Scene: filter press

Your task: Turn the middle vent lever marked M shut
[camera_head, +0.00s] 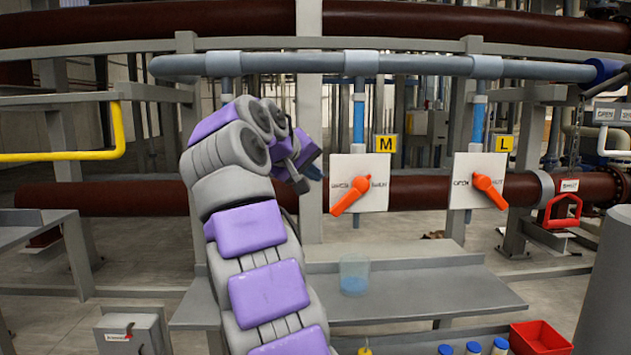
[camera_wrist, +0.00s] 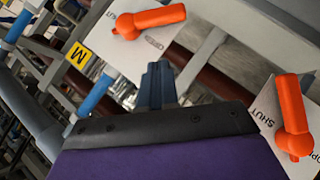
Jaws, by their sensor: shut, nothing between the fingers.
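The orange M lever (camera_head: 350,195) sits on a white plate (camera_head: 378,199) beside the yellow M tag (camera_head: 386,143). Its handle slants down to the left from its pivot; the plate's lettering is too small to read surely. In the wrist view the M lever (camera_wrist: 150,20) shows at the top, with the M tag (camera_wrist: 78,55) to its left. My gripper (camera_head: 314,172) is shut and empty, left of the M plate in the head view, with no clear contact. In the wrist view its fingers (camera_wrist: 158,86) are together, below the M plate.
The L lever (camera_head: 488,190) on the right slants down to the right. Another orange lever (camera_wrist: 292,115) is at the right in the wrist view. A grey bench (camera_head: 430,295) bears a clear beaker (camera_head: 354,275). A red tray (camera_head: 540,338) and a red handle (camera_head: 563,211) are at right.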

